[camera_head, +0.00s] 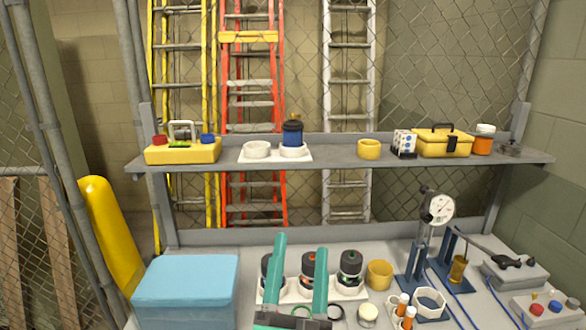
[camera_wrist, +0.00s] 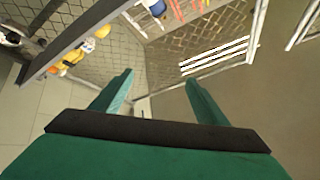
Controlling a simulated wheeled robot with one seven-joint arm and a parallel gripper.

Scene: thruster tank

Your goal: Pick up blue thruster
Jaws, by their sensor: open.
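The blue thruster (camera_head: 292,136) stands upright on the grey shelf, in the right-hand place of a white two-place holder (camera_head: 262,157). The holder's left-hand ring is empty. My gripper (camera_head: 300,245) shows in the head view as two green fingers pointing up, apart and with nothing between them. The fingers are in front of the workbench, lower in the picture than the thruster. In the wrist view my gripper (camera_wrist: 159,77) is also open and empty. A blue item shows at that view's top edge, cut off; I cannot tell for sure that it is the thruster.
The shelf (camera_head: 335,160) also bears a yellow control box (camera_head: 183,151), a yellow cup (camera_head: 369,149) and a yellow toolbox (camera_head: 442,143). Below, the bench holds a blue box (camera_head: 186,285), several dark thrusters partly behind my fingers, and a dial gauge stand (camera_head: 438,208). Ladders lean behind the fence.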

